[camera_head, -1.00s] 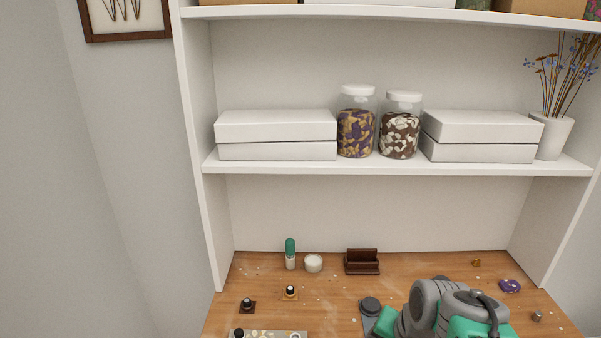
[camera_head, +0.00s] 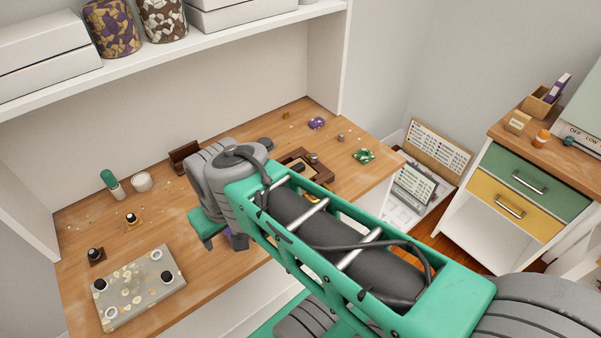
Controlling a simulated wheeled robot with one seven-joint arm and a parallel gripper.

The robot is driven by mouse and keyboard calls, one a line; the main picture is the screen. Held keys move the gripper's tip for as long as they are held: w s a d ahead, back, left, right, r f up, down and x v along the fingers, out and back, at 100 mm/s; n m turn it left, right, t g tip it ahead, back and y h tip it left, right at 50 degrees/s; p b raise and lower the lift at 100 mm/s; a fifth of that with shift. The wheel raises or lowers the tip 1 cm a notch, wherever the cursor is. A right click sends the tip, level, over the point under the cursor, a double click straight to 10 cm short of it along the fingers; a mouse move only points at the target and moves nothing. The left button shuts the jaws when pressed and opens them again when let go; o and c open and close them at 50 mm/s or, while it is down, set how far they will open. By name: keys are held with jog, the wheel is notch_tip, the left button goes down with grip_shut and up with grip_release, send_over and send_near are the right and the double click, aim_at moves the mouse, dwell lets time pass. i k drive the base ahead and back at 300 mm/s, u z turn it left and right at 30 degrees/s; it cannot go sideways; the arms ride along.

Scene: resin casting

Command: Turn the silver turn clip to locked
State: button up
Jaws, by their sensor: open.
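A dark brown frame (camera_head: 326,176) lies on the wooden worktable, partly hidden behind my arm. A small silver-grey round piece (camera_head: 314,157) sits at its far edge; it may be the silver turn clip, but it is too small to tell which way it is turned. My green and grey arm reaches across the middle of the view and covers the table around the frame's near left side.
The worktable (camera_head: 150,220) holds a grey speckled slab (camera_head: 137,296) with black and white round pieces at front left. A green-capped bottle (camera_head: 110,183), white jar (camera_head: 141,181) and brown holder (camera_head: 184,157) stand behind. Drawers (camera_head: 525,180) stand right. A shelf (camera_head: 200,55) overhangs the back.

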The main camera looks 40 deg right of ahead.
aim_at(313, 158)
jog(key=k, duration=1)
jog(key=z, duration=1.15)
jog(key=i, duration=1)
jog(key=u, duration=2.55)
